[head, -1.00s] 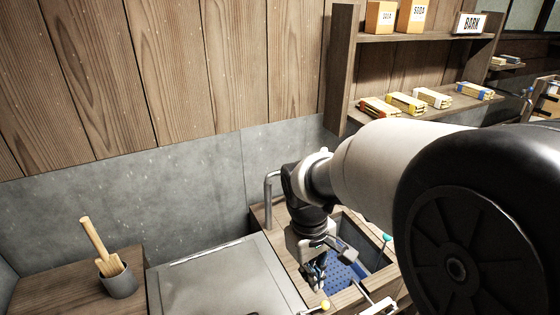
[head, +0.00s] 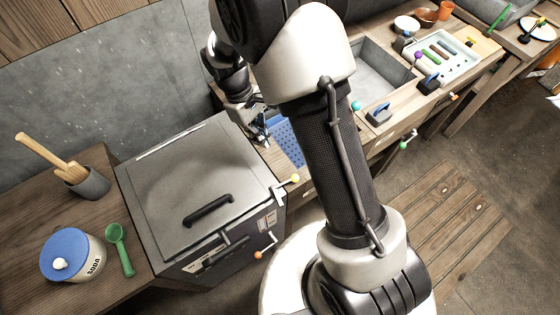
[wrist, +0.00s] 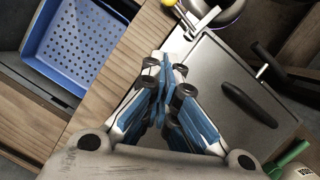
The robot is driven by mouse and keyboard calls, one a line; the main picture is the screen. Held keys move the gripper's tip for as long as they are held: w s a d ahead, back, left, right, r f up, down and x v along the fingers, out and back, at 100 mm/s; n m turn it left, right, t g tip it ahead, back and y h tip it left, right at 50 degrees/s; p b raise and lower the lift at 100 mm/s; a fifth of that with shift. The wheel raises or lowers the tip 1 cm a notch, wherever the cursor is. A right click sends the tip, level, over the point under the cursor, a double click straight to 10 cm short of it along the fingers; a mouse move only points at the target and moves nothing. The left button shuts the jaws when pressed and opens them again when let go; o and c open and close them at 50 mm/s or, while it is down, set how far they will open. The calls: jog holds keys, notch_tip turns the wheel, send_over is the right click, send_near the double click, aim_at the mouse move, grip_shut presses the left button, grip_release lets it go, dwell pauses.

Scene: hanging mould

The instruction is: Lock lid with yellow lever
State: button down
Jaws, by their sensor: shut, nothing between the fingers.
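The grey metal box has a flat lid (head: 190,165) with a black bar handle (head: 208,211). The lid lies down on the box. The yellow-knobbed lever (head: 294,179) sticks out at the lid's right front corner. In the wrist view, a yellow knob (wrist: 169,3) shows at the top edge beside the metal bracket. My gripper (head: 265,139) is beyond the lid's right edge, behind the yellow lever and apart from it. In the wrist view its blue-padded fingers (wrist: 165,80) are together and empty, over the strip between lid and blue basket.
A lever with an orange knob (head: 257,254) is on the box front. A blue perforated basket (head: 285,139) sits in the counter to the right. A blue-lidded jar (head: 66,255), green scoop (head: 118,250) and grey cup with wooden tools (head: 88,184) stand left. My arm hides part of the counter.

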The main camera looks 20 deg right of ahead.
jog(key=b+x, duration=0.3)
jog(key=x, duration=0.7)
jog(key=shift+d+f, duration=0.1)
jog(key=shift+f, duration=0.05)
jog(key=shift+s+d+f+b, duration=0.25)
jog(key=shift+s+d+b, duration=0.25)
jog(key=shift+s+d, duration=0.85)
jog(key=shift+a, duration=0.1)
